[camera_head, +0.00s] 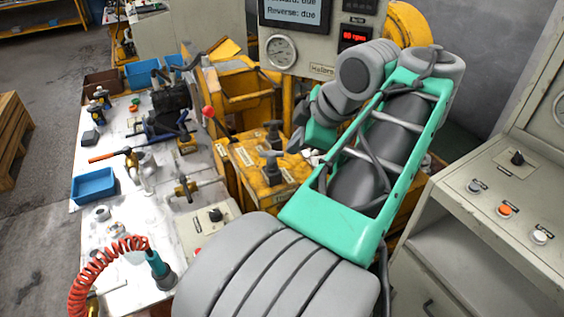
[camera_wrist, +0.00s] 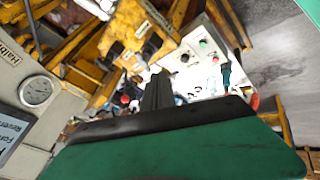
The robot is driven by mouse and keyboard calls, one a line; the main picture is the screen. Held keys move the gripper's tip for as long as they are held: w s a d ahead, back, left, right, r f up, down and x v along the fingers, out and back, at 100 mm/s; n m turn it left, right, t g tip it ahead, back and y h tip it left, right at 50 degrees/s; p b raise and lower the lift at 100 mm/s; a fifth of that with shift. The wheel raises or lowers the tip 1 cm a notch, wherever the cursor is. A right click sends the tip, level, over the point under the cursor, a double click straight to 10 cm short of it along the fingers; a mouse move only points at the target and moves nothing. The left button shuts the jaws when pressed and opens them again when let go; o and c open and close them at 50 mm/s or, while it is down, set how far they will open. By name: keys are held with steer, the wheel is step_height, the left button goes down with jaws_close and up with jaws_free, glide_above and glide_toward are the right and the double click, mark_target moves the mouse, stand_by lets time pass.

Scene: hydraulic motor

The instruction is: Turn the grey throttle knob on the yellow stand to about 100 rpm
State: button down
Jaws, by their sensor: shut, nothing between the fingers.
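The yellow stand (camera_head: 262,192) is in the middle of the head view, with labels on its top. Two dark grey T-shaped knobs stand on it, a nearer one (camera_head: 272,168) and a farther one (camera_head: 273,132). I cannot tell from the labels which is the throttle. My gripper (camera_head: 297,141) is just right of the knobs, partly hidden by my arm, and seems apart from them. In the wrist view my gripper's dark finger (camera_wrist: 158,88) points up the picture, shut and empty. The red readout (camera_head: 354,38) seems to show 80 rpm.
A grey panel with a round gauge (camera_head: 281,51) stands behind the stand. A white workbench (camera_head: 118,205) with tools, blue bins and a coiled red hose (camera_head: 100,262) lies left. A control desk (camera_head: 490,225) with buttons is at right.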

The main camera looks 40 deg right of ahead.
steer(key=b, duration=0.3)
glide_toward(274, 161)
step_height(274, 161, down, 3)
steer(key=a, duration=0.3)
steer(key=w+d, duration=0.1)
steer(key=w+d+f, duration=0.1)
steer(key=d, duration=0.1)
steer(key=shift+w+f, duration=0.1)
steer(key=shift+w, duration=0.15)
steer(key=shift+w+d, duration=0.15)
steer(key=shift+p, duration=0.3)
